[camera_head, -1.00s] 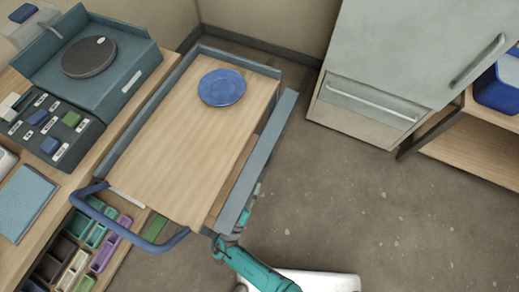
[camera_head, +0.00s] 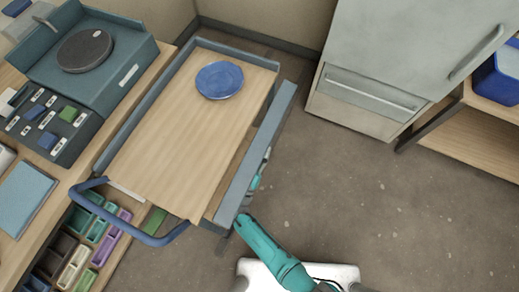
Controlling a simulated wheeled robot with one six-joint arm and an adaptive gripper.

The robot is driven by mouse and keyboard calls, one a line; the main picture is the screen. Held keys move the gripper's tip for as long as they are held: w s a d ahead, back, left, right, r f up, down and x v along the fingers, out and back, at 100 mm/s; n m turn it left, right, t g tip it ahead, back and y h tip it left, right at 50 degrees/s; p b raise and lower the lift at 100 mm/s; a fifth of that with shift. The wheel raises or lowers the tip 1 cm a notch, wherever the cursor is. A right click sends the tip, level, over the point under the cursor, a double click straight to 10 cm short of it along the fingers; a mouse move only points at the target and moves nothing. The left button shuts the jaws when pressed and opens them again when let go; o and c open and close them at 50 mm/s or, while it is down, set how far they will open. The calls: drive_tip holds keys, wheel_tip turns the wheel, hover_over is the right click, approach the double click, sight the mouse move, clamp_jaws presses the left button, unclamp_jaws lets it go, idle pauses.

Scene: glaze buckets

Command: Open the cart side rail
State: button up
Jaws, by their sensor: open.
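The cart (camera_head: 170,150) has a flat wooden top with blue-grey rails along its far and left edges and a blue push handle (camera_head: 150,238) at its near end. The side rail (camera_head: 256,155) on its right is a long blue-grey bar. It stands a little out from the top's right edge, with a dark gap between them. My gripper (camera_head: 261,172) is low on the outer, right side of this rail, close to it and partly hidden behind it. It is open; I cannot tell whether it touches the rail.
A blue plate (camera_head: 219,80) lies on the cart top near the far end. A workbench with a turntable (camera_head: 85,52) is on the left, over a drawer of coloured bins (camera_head: 75,265). A grey cabinet (camera_head: 385,60) stands at the back right. Floor (camera_head: 400,220) right of the cart is clear.

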drive_tip(key=shift+c, duration=0.2)
clamp_jaws()
drive_tip(key=shift+s+d+r+n+t+y, duration=0.1)
drive_tip(key=shift+d+r+n+t+y, duration=0.1)
drive_tip(key=shift+n+y, duration=0.45)
drive_tip(key=shift+d+r+n+t+y, duration=0.15)
drive_tip(key=shift+n+y, duration=0.1)
drive_tip(key=shift+n, duration=0.8)
drive_tip(key=shift+a, duration=0.1)
drive_tip(key=shift+o, duration=0.2)
unclamp_jaws()
drive_tip(key=v, duration=1.2)
drive_tip(key=shift+a, duration=0.1)
